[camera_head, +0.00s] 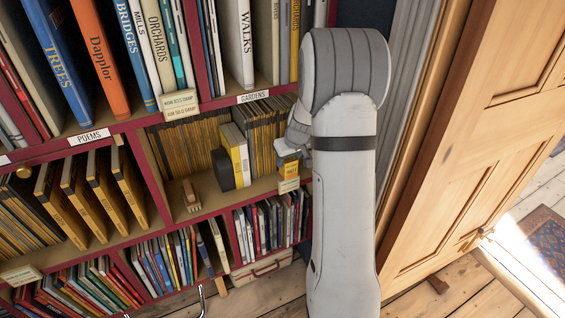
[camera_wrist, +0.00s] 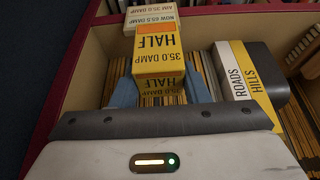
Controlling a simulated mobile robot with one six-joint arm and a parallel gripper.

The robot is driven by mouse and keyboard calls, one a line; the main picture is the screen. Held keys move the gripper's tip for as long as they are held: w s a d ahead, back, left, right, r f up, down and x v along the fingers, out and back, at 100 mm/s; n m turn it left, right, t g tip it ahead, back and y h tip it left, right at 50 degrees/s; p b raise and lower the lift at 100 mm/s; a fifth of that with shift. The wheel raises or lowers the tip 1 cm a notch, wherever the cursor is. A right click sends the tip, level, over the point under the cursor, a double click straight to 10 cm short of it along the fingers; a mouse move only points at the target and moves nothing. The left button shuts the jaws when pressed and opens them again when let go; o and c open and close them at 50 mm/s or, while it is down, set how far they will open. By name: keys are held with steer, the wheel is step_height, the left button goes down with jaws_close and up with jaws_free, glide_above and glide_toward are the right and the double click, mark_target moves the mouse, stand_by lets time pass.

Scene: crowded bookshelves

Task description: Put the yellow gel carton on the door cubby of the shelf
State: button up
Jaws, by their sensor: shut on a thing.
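The yellow gel carton (camera_wrist: 158,52), with an orange patch and dark print, is between the blue fingers of my gripper (camera_wrist: 160,92) in the wrist view. My gripper (camera_head: 290,152) is shut on it, at the right end of the middle-row cubby (camera_head: 210,203), the one nearest the door. The carton (camera_head: 289,171) shows small and partly hidden in the head view, close to the cubby's front edge. I cannot tell whether its base touches the cubby floor.
Thin tan volumes (camera_head: 265,125) stand behind the gripper. A white-and-yellow book (camera_head: 236,150) and a dark grey bookend (camera_head: 222,170) stand left of it. A small brown wooden object (camera_head: 191,196) lies further left, with bare floor around it. A wooden door (camera_head: 450,150) stands at right.

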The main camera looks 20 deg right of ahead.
steer(key=w, duration=0.6)
steer(key=shift+s+a+f+b, duration=0.1)
steer(key=shift+f+b, duration=0.1)
steer(key=shift+f, duration=1.55)
steer(key=shift+s+f+b, duration=0.1)
steer(key=shift+f+b, duration=0.05)
steer(key=shift+f, duration=1.6)
steer(key=shift+f, duration=0.1)
steer(key=o, duration=1)
